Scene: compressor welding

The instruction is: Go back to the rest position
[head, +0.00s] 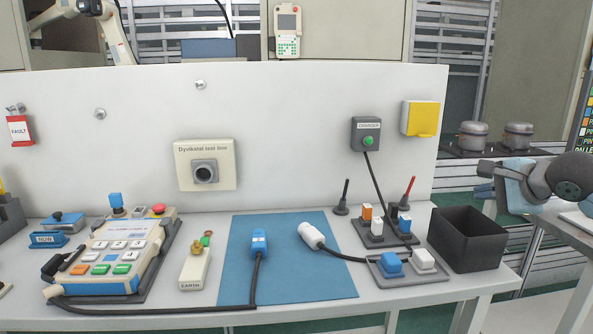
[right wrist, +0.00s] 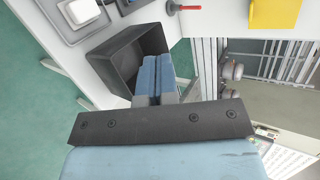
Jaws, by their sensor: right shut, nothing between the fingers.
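My right gripper (head: 486,180) is at the right side of the head view, in the air beyond the table's right end. It is to the right of and above the black bin (head: 466,240). In the right wrist view its two blue-grey fingers (right wrist: 157,78) are pressed together with nothing between them. The black bin (right wrist: 110,68) shows behind the fingers there, and they overlap its right part in the picture. My left gripper does not show in the head view.
The white table carries a blue mat (head: 290,285) with a blue connector (head: 260,243) and a white plug (head: 311,236). A keypad device (head: 115,255) stands at left. A grey tray (head: 408,276) sits beside the bin. A white upright panel (head: 290,110) closes the back.

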